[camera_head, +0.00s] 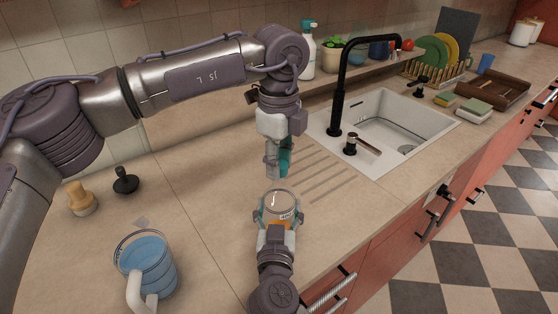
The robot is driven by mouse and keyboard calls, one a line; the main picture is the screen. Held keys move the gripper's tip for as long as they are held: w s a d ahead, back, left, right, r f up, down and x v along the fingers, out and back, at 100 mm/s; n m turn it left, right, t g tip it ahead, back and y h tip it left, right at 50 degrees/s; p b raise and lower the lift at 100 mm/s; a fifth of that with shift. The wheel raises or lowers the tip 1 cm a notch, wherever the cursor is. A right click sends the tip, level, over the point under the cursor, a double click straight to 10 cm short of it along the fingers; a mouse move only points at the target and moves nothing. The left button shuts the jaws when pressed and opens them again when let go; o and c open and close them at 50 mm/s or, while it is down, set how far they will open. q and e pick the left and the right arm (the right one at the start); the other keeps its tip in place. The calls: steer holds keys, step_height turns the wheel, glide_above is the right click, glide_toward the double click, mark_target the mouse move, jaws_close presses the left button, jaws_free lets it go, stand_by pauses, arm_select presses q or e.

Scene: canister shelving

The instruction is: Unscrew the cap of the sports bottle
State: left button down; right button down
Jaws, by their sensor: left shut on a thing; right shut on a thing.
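The sports bottle (280,206) is a clear, squat-looking body with an orange and white label, seen from above near the counter's front edge. My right gripper (279,217) is shut around its sides from the front. My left gripper (278,168) points down above the bottle and is shut on a teal piece, which looks like the cap (286,158). A small gap shows between the teal piece and the bottle's top, so the two look apart. The gripper's finger hides part of the teal piece.
A blue measuring jug (150,262) stands at the lower left, with a wooden-handled brush (80,198) and a black stopper (125,181) behind it. The sink (420,119) with a black faucet (338,105) lies to the right.

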arm_select(q)
steer(key=shift+r, duration=0.1)
stand_by(0.6)
steer(key=shift+r, duration=1)
steer(key=shift+r, duration=2.05)
arm_select(e)
jaws_free()
steer(key=shift+s, duration=0.1)
